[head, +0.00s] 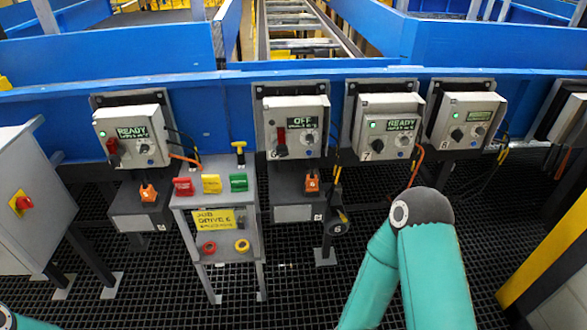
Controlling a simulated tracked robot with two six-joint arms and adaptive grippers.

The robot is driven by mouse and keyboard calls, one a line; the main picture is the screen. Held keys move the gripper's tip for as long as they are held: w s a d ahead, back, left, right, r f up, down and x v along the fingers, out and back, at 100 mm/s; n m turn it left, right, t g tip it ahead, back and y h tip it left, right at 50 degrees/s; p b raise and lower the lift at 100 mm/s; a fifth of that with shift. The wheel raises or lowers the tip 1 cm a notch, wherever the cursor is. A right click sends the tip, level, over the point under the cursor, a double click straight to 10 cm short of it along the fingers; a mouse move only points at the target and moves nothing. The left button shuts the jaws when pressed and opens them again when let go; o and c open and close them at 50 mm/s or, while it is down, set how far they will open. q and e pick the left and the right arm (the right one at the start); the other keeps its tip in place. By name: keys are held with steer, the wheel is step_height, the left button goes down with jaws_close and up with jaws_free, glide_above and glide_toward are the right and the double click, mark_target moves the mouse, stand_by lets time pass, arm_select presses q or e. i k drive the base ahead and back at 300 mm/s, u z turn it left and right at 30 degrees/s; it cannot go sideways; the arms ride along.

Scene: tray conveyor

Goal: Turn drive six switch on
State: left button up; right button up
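The drive six box (313,112) is a light grey box with a "6" at its lower left, mounted on the blue rail in the middle of the head view. Its display (305,123) reads "OFF". A red-topped switch handle (281,139) sits upright on the left of its face, and a small dark knob is at the right. Nothing of mine touches the box. My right arm rises from the bottom to a bent joint right of centre, below box 7.
A similar box (127,113) at left and box 7 (386,109) read "READY". Box 8 (467,110) is further right. A grey stand (216,219) with coloured tags and a yellow "JOB DRIVE 6" sign (213,218) stands front-left of box 6. A dark hanging pendant marked 6 (339,222) is below right.

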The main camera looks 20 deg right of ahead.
mark_target(281, 150)
steer(key=z, duration=0.45)
steer(key=k, duration=0.15)
steer(key=z, duration=0.2)
steer(key=i, duration=1)
steer(key=u, duration=0.05)
